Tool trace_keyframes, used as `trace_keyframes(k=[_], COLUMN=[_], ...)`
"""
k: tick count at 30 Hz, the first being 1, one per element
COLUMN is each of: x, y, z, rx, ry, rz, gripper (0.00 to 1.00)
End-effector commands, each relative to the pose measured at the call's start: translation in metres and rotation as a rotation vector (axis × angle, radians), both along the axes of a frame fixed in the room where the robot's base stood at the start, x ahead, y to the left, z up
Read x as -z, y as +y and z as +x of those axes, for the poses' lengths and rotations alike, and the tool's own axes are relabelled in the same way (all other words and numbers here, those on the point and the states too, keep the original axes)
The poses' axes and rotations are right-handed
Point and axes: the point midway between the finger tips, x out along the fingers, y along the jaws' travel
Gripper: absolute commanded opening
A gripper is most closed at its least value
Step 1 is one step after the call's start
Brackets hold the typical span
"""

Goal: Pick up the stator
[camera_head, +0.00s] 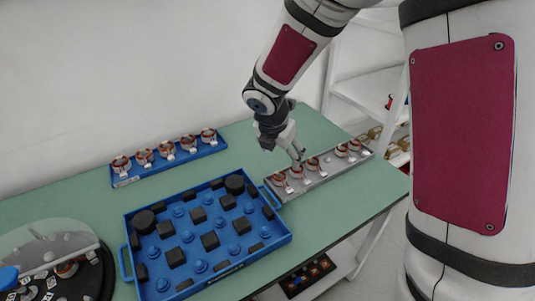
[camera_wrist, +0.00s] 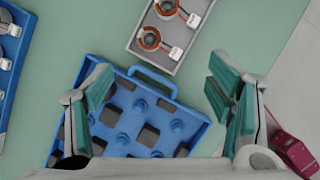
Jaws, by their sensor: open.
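Several copper-wound stators with white tags stand in a row on a grey tray (camera_head: 327,173) at the right of the table. The near ones include a stator (camera_head: 280,180) at the tray's left end, and my gripper (camera_head: 297,158) hangs above this end. In the wrist view, two stators, one at the end (camera_wrist: 149,39) and one behind it (camera_wrist: 166,9), show at the top, beyond my fingertips. My gripper (camera_wrist: 160,95) is open with wide-spread teal-padded fingers and nothing between them. More stators (camera_head: 166,149) stand on a blue strip tray (camera_head: 127,181) at the back left.
A blue handled crate (camera_head: 283,236) with black blocks and blue pegs lies next to the grey tray; its handle (camera_wrist: 153,79) shows between my fingers. A round fixture (camera_head: 92,281) stands at the lower left. Green table (camera_head: 335,211) is bare in front of the grey tray.

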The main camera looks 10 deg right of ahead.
Motion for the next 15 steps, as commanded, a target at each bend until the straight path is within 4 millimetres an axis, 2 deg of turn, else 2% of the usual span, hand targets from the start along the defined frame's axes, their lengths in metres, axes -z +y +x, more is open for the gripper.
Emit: trace_keyframes(k=[1, 6, 15], x=[0.011, 0.030, 0.079], y=[0.004, 0.010, -0.001], z=[0.004, 0.012, 0.028], rx=[-0.058, -0.159, -0.166], ry=[0.020, 0.047, 0.052], rz=[-0.013, -0.038, -0.041], gripper=[0.75, 0.75, 0.75])
